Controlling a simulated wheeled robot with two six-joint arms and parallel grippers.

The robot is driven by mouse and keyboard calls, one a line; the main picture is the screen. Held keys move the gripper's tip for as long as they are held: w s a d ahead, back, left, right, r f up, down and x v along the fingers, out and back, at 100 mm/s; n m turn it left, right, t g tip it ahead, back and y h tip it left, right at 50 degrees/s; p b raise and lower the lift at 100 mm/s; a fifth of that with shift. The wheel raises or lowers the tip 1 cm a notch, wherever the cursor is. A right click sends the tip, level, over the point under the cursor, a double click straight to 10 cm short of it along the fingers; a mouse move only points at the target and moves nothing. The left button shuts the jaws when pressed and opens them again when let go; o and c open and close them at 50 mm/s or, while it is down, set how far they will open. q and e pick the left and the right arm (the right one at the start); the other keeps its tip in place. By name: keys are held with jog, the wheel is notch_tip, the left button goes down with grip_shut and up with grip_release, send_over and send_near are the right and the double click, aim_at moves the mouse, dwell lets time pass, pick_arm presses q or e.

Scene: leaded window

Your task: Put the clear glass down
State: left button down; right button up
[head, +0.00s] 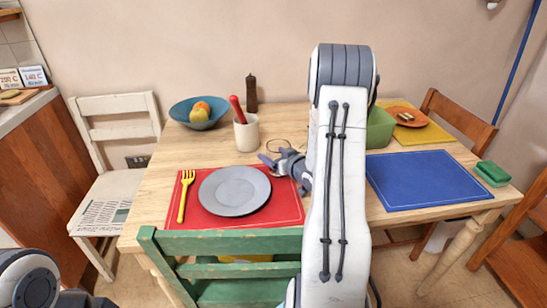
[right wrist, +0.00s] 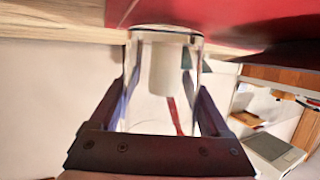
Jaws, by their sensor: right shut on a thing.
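The clear glass (right wrist: 148,110) is between the two dark fingers of my right gripper (right wrist: 163,98), which is shut on it. In the right wrist view its far end is close to the table edge and the red mat (right wrist: 235,22). In the head view the right gripper (head: 279,161) is over the upper right edge of the red mat (head: 286,205), and the glass shows only as a faint outline (head: 283,143) just beyond it. I cannot tell whether the glass touches the table. My left gripper is not in view.
On the mat are a grey plate (head: 234,190) and a yellow fork (head: 184,196). A white cup (head: 246,133) holding a red-handled thing stands left of the gripper. Farther back are a blue fruit bowl (head: 198,118) and a pepper mill (head: 252,93). A green container (head: 380,128) is right of my arm.

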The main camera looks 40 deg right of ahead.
jog(key=shift+f, duration=0.15)
jog(key=o, duration=1.4)
jog(key=v, duration=0.9)
jog(key=shift+s, duration=0.25)
jog(key=shift+s+a+r+p, duration=0.1)
jog(key=shift+s+r+p, duration=0.4)
jog(key=shift+p, duration=0.5)
jog(key=shift+s+a+r+p, duration=0.15)
jog(key=shift+s+p, duration=0.2)
jog(key=shift+s, duration=0.35)
